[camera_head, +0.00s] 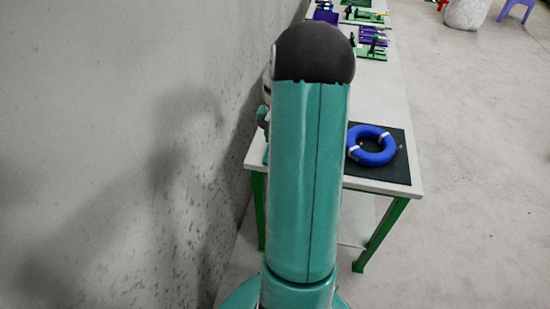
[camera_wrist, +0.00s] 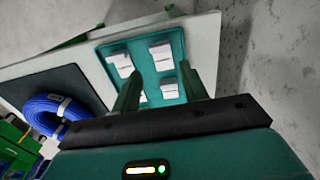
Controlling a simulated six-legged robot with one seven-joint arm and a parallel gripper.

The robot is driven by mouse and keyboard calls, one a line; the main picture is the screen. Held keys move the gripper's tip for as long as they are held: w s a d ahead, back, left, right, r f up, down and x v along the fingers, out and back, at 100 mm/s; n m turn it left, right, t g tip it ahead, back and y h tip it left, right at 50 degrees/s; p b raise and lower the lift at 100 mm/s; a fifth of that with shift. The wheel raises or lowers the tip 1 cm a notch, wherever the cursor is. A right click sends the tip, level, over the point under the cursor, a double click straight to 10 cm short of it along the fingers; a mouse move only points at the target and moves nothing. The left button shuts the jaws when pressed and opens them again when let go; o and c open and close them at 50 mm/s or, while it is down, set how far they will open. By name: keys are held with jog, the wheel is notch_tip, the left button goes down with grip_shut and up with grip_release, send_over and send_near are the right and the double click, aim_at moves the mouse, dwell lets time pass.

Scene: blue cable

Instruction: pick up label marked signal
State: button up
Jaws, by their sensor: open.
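A teal tray (camera_wrist: 147,76) with several white labels lies on the table in the wrist view. One label (camera_wrist: 120,64) is at the tray's left, one (camera_wrist: 161,56) at its upper right and one (camera_wrist: 168,89) at its lower right. Another label (camera_wrist: 142,97) is partly hidden by a finger. Their markings are too small to read, so I cannot tell which says signal. My gripper (camera_wrist: 160,72) is open and empty, its two fingers apart over the tray's near part. In the head view my arm hides the gripper and the labels.
A coiled blue cable (camera_head: 383,156) lies on a black mat (camera_head: 399,172) near the table's end; it also shows in the wrist view (camera_wrist: 68,106). A concrete wall (camera_head: 130,120) runs along the table (camera_head: 388,188). Green and purple items (camera_head: 371,45) stand farther along.

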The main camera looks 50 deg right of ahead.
notch_tip(320, 180, down, 8)
jog(key=shift+a+f, duration=0.15)
jog(key=c, duration=0.7)
